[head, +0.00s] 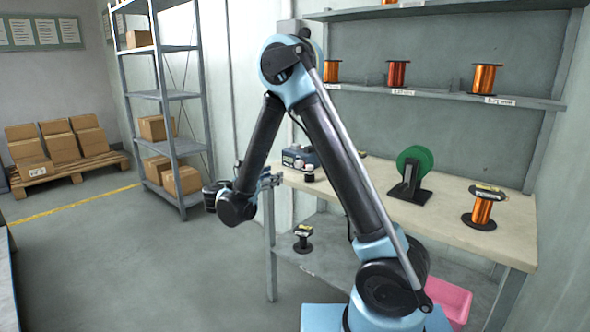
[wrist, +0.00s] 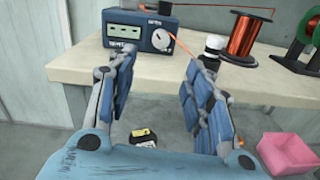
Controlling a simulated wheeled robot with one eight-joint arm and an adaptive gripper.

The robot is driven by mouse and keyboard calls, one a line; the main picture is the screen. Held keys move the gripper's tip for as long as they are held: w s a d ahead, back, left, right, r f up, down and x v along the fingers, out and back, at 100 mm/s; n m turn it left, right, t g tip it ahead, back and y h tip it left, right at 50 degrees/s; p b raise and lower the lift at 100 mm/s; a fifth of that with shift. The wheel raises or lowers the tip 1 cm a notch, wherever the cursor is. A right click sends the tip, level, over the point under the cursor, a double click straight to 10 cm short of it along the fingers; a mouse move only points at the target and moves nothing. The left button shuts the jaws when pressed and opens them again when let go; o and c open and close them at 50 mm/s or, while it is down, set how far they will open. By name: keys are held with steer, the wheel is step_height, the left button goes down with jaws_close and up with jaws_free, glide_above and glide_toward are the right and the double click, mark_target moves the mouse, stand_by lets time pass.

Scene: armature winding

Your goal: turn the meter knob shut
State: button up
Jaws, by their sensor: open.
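In the head view the meter (head: 297,158) is small, beside my arm, and the knob is too small to make out. My gripper (wrist: 161,63) is open and empty, its two blue-padded fingers spread in front of the meter. The knob shows between the fingertips, apart from both. In the head view my gripper (head: 267,182) is near the table's left end.
A copper wire spool (wrist: 238,35) and a black-and-white cylinder (wrist: 214,45) stand right of the meter. Thin orange wire runs near the knob. A green wheel (head: 415,160) stands further along the worktable (head: 400,207). A pink bin (wrist: 288,153) and a small spool are below.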

mark_target(296, 165)
steer(key=x, duration=1.4)
steer(key=shift+s, duration=0.1)
steer(key=c, duration=1)
